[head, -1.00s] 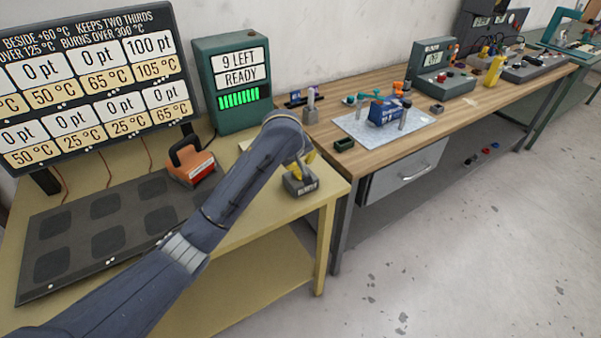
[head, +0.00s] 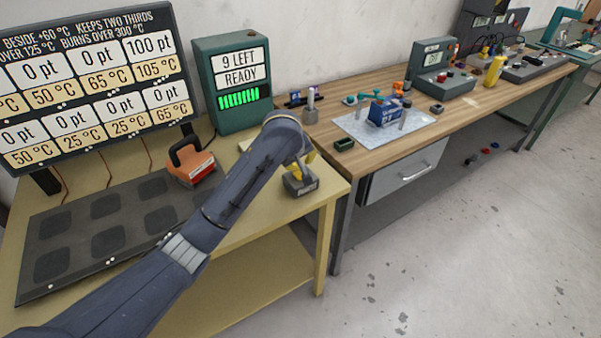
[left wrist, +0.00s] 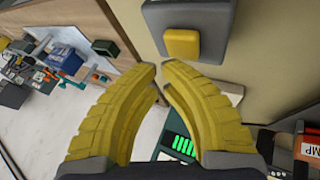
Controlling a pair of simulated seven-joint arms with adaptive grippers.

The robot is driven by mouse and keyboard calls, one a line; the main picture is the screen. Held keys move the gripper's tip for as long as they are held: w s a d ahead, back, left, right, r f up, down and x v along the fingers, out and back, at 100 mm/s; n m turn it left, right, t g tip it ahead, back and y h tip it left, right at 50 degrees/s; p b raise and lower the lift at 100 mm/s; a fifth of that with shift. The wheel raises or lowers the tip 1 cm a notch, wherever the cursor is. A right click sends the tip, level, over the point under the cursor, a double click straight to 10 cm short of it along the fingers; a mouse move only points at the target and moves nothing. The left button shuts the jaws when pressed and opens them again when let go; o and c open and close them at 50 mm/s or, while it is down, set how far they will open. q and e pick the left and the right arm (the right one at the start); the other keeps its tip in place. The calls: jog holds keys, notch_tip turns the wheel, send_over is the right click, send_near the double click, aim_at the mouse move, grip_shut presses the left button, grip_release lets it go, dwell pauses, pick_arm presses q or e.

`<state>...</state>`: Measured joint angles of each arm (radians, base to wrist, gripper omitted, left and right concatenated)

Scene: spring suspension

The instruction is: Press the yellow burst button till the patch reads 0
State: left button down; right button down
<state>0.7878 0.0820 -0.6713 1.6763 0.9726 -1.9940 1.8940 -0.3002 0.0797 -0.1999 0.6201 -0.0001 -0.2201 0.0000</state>
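The yellow button (left wrist: 182,42) sits on a small grey box (left wrist: 215,22) in the left wrist view. The same grey box (head: 300,188) stands near the right front corner of the yellow table in the head view. My left gripper (left wrist: 160,72) has yellow fingers whose tips almost meet, with nothing between them. In the left wrist view the tips lie just below the button in the picture; I cannot tell whether they touch it. The display board (head: 88,74) shows one 100 pt reading, at 105 °C; the other fully visible ones read 0 pt. My right gripper is out of view.
A green counter unit (head: 232,90) reads 9 LEFT and READY. An orange tool with a black handle (head: 191,165) stands behind my left forearm. A dark mat with several pads (head: 70,283) lies on the table. A wooden bench (head: 440,120) with equipment adjoins at the right.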

pick_arm(q)
jog(key=shift+f, duration=0.95)
dwell(0.9)
jog(key=shift+r, duration=1)
jog(key=shift+r, duration=2.5)
